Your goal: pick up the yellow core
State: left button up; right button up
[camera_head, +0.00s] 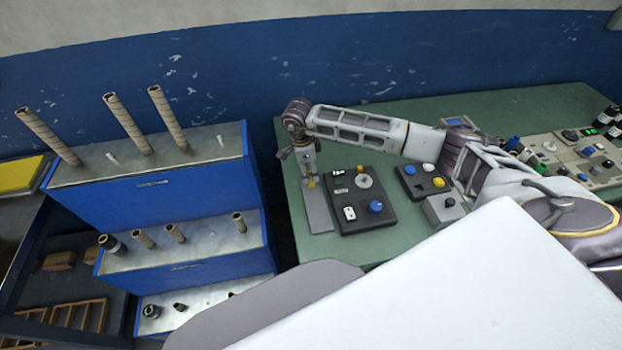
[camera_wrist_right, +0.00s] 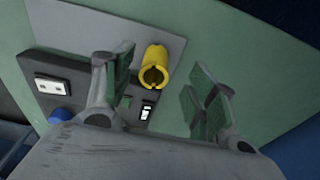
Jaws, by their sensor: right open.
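The yellow core (camera_wrist_right: 154,68) is a short hollow tube with a notched rim, seen from its open end in the right wrist view. In the head view only a small part of the yellow core (camera_head: 311,182) shows under my right gripper (camera_head: 300,160). It stands on a grey plate (camera_head: 318,215) on the green table. In the right wrist view my right gripper (camera_wrist_right: 160,88) is open, with green-padded fingers. The core appears in the gap between them, closer to the left finger, and is not gripped. My left gripper is not in view.
A dark panel (camera_head: 352,226) with a blue knob and white parts lies right of the plate. Another button panel (camera_head: 412,190) and a grey box (camera_head: 441,212) are further right. A blue stepped rack (camera_head: 205,187) with upright tubes stands left of the table.

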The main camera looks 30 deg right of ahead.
aim_at(310, 175)
jog(key=shift+s+d+f+p, duration=0.1)
jog(key=shift+s+f+p, duration=0.1)
jog(key=shift+f, duration=0.2)
jog(key=shift+s+d+f+p, duration=0.1)
jog(key=shift+f+p, duration=0.05)
jog(key=shift+f, duration=0.25)
jog(key=shift+d+f, duration=0.1)
jog(key=shift+f, duration=1.35)
jog(key=shift+s, duration=0.1)
jog(key=c, duration=0.9)
